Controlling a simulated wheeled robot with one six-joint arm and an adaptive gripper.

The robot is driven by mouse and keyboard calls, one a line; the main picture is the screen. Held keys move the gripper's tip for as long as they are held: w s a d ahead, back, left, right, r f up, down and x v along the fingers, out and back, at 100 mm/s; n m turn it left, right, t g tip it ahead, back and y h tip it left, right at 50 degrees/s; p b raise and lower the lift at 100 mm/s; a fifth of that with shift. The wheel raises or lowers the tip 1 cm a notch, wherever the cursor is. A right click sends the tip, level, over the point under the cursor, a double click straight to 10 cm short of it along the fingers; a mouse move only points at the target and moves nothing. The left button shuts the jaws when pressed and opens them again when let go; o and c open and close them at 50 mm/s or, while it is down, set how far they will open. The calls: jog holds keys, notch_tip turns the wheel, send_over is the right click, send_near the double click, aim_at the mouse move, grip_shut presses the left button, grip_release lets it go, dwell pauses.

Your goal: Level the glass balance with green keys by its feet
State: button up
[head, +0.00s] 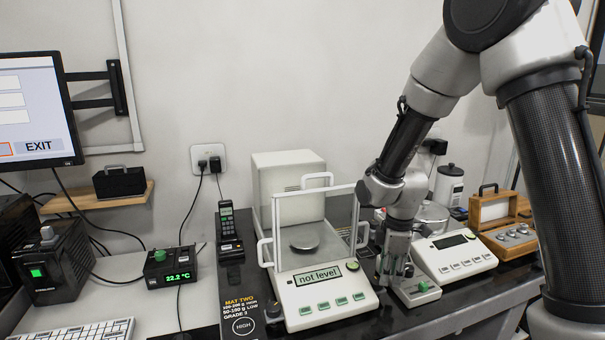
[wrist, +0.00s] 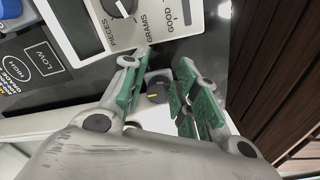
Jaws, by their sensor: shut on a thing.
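The glass balance with green keys (head: 325,306) stands on the dark table, its display (head: 319,276) reading "not level". A round metal pan (head: 304,243) is inside its glass shield. A black foot knob (head: 273,311) shows at its front left corner. My gripper (head: 396,277) is low at the right side of the balance, pointing down. In the wrist view its green-padded fingers (wrist: 157,92) are closed around a dark round knob (wrist: 158,88) with a yellow mark, apparently the balance's right foot. In the head view my gripper hides that foot.
A small white box with a green knob (head: 423,287) sits just right of my gripper. Another white scale (head: 455,254) stands farther right, beside a wooden weight case (head: 495,209).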

jog(key=shift+o, duration=0.3)
jog(key=shift+s+d+f, duration=0.25)
jog(key=shift+d+f, duration=0.15)
jog(key=shift+w+r, duration=0.1)
jog(key=shift+r, duration=0.15)
grip_shut()
jog(key=shift+w+r, duration=0.2)
jog(key=shift+r, duration=2.45)
jog(key=s+d+r+m+t, duration=0.2)
jog(key=s+d+r+m, duration=0.5)
jog(key=s+r, duration=0.2)
jog(key=s+d+r+m+t, duration=0.2)
jog(key=s+d+r+m, duration=0.4)
jog(key=s, duration=0.5)
notch_tip(320, 180, up, 4)
jog(key=m, duration=0.2)
jog(key=shift+s+d+f+m, duration=0.15)
jog(key=shift+d+m, duration=0.15)
jog(key=shift+d, duration=0.05)
